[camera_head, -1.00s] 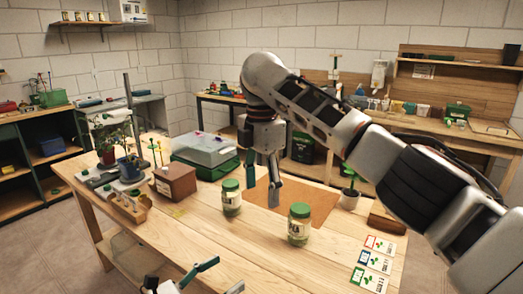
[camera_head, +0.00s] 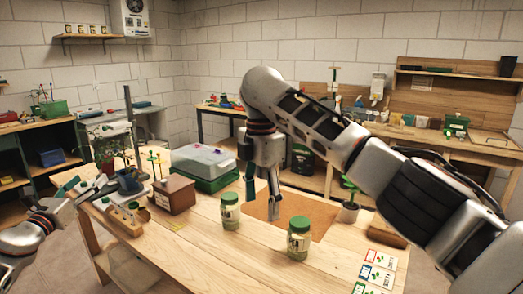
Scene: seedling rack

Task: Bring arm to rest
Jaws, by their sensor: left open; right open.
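My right arm reaches in from the right, and its gripper (camera_head: 262,196) points down with fingers apart over the brown mat (camera_head: 315,222) on the wooden table (camera_head: 200,260). Nothing shows between its fingers. My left gripper (camera_head: 84,186) is at the left edge of the table, open, beside the pots and the small wooden holder. Nothing clearly shows in it; its fingers partly overlap the things behind. Two jars with green lids stand on the table, one (camera_head: 230,212) left of the mat and one (camera_head: 298,242) in front of it.
A green box with a clear lid (camera_head: 205,165), a brown wooden box (camera_head: 175,194), a wooden holder (camera_head: 122,221) and a blue pot (camera_head: 131,182) stand at the left. A small seedling pot (camera_head: 348,211) and seed cards (camera_head: 378,275) are at the right. The front middle is bare.

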